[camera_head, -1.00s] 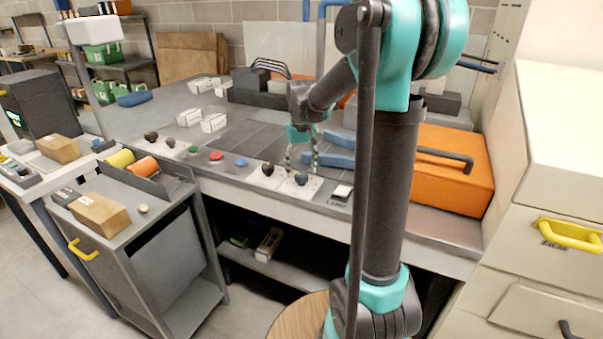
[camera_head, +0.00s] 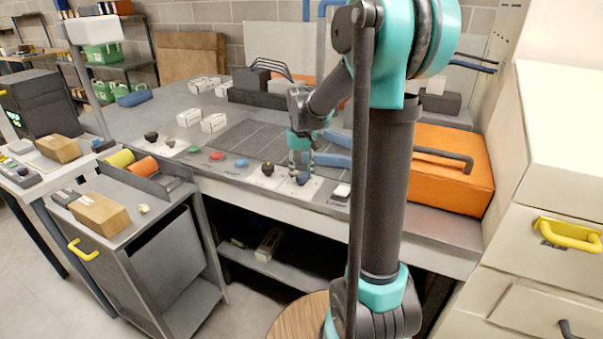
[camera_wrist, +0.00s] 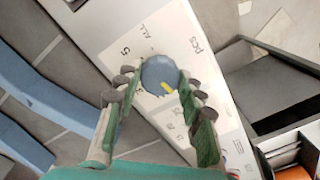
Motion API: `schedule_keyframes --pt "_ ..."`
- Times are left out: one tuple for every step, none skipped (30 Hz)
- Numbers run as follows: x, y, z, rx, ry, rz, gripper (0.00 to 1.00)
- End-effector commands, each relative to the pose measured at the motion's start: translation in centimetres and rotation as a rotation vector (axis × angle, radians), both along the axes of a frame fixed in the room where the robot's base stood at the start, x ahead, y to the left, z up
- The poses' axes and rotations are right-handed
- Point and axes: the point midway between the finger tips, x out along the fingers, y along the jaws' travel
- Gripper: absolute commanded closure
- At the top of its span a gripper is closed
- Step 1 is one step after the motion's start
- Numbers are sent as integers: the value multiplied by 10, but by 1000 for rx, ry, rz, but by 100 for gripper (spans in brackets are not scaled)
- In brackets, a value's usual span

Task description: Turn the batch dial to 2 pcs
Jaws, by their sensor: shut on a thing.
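The batch dial (camera_wrist: 156,72) is a round grey-blue knob with a yellow pointer mark, on a white panel (camera_wrist: 165,25) printed "pcs", "ALL" and "5"; further marks below the knob are too small to read surely. The yellow mark points down and right in the wrist view, away from "ALL" and "5". My gripper (camera_wrist: 158,84) has a finger on each side of the knob and is shut on it. In the head view my gripper (camera_head: 301,173) is down at the right-hand panel and partly hides the dial.
Another dark knob (camera_head: 267,169) stands on the panel just left of my gripper. A blue button (camera_head: 241,163) and a red button (camera_head: 215,156) lie further left. A blue bar-shaped thing (camera_head: 335,160) is close behind my gripper. An orange case (camera_head: 450,180) stands to the right.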

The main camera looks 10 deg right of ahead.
Motion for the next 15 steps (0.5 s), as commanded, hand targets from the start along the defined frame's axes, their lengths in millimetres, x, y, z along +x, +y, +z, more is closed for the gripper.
schedule_keyframes --pt "0 0 0 0 0 -2 90" --pt "0 0 0 0 0 -5 90" --pt "0 0 0 0 0 -10 90" --pt "0 0 0 0 0 -16 90" --pt "0 0 0 0 0 -24 90" --pt "0 0 0 0 0 -36 90" --pt "0 0 0 0 0 -47 90" --pt "0 0 0 0 0 -61 90" --pt "0 0 0 0 0 -80 90" --pt "0 0 0 0 0 -97 90" --pt "0 0 0 0 0 -115 90" --pt "0 0 0 0 0 -142 90" --pt "0 0 0 0 0 -164 90" --pt "0 0 0 0 0 -187 90" --pt "0 0 0 0 0 -218 90"
